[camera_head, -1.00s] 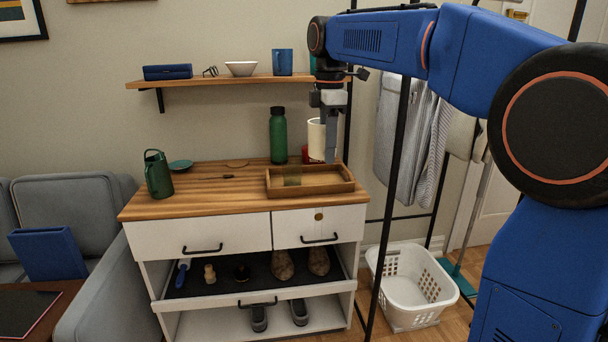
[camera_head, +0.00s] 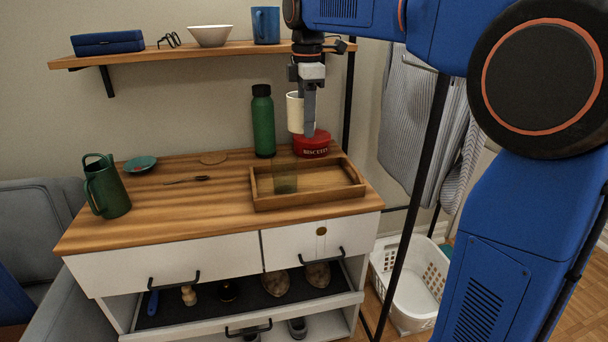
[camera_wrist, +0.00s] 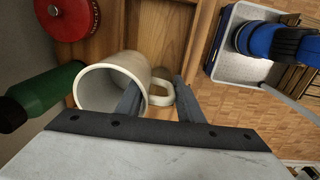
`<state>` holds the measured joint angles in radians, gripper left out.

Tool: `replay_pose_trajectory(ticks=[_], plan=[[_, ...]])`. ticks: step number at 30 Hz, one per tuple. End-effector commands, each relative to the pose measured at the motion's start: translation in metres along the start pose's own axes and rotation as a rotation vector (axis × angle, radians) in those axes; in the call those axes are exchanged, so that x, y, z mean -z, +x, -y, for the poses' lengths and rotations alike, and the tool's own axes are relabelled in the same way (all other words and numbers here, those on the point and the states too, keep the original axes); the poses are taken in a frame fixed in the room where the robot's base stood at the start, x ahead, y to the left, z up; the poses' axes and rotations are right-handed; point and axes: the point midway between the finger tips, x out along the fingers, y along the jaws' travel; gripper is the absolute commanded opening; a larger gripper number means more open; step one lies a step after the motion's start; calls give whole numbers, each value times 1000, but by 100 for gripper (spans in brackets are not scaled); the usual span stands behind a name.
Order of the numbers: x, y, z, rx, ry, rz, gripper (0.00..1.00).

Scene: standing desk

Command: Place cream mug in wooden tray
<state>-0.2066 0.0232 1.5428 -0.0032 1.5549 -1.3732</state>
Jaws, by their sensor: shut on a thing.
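The cream mug (camera_head: 294,113) is upright and held in the air above the back of the desk, behind the wooden tray (camera_head: 262,204). My gripper (camera_head: 309,132) is at the mug's right side. In the wrist view the mug (camera_wrist: 135,65) has its open mouth toward the camera, and my gripper's fingers (camera_wrist: 158,98) are at its handle side, shut on it. The exact contact is partly hidden by the fingers. The tray lies at the desk's front right and has a translucent greenish glass (camera_head: 285,179) in its left part.
A red biscuit tin (camera_head: 312,146) stands close below the mug. A tall green bottle (camera_head: 263,125) stands left of it. A green jug (camera_head: 106,187), small green dish (camera_head: 139,164) and spoon (camera_head: 187,180) are farther left. A shelf (camera_head: 180,54) hangs above. The tray's right part is clear.

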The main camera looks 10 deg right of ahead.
Motion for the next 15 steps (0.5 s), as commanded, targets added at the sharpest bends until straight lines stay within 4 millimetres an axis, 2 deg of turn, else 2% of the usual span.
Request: replay_pose_trajectory(ticks=[1,9,15], plan=[[0,12,1,3,0,1,0],[0,71,2,4,0,1,0],[0,104,3,2,0,0,0]])
